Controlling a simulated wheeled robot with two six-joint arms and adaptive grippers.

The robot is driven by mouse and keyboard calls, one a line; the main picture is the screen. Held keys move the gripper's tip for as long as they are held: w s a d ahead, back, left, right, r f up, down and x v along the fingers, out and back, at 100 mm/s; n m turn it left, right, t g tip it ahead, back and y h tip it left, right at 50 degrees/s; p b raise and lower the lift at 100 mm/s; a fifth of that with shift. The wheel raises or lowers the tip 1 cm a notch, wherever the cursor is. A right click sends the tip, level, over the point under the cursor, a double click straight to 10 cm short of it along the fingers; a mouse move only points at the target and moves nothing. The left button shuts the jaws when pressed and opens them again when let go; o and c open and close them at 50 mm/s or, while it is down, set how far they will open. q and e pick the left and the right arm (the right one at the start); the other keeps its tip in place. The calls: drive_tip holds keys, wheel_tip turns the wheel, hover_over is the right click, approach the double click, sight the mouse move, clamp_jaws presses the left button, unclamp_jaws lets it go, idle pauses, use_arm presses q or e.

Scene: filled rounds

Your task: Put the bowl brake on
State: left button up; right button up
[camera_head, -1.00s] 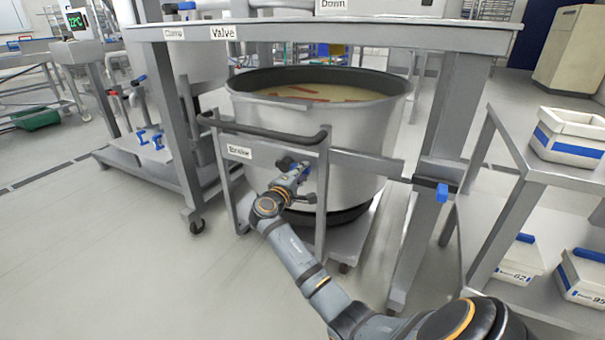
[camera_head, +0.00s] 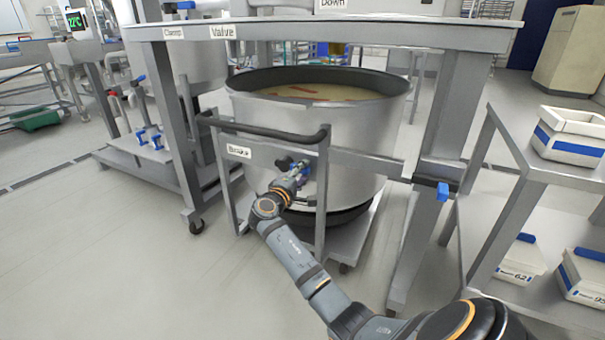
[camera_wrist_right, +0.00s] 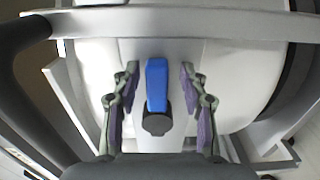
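The big steel bowl (camera_head: 318,125), filled with a yellowish liquid, stands on a wheeled frame with a dark push handle (camera_head: 262,131). The brake label (camera_head: 239,151) is on the frame's crossbar. My right gripper (camera_head: 300,170) is at the front of the frame, right of the label. In the right wrist view, the blue brake lever (camera_wrist_right: 156,84) with its round dark hub (camera_wrist_right: 157,123) points up in the picture. It lies between the two open fingers of my right gripper (camera_wrist_right: 158,105), with a gap on each side. The left gripper is not in view.
A steel table frame (camera_head: 320,33) with Clamp and Valve labels spans over the bowl. A blue-handled clamp (camera_head: 442,191) sits on its right leg. At the right, a shelf (camera_head: 515,165) holds white-and-blue boxes (camera_head: 568,137). The floor (camera_head: 110,250) at left is clear.

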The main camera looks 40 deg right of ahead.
drive_tip(key=v, duration=1.2)
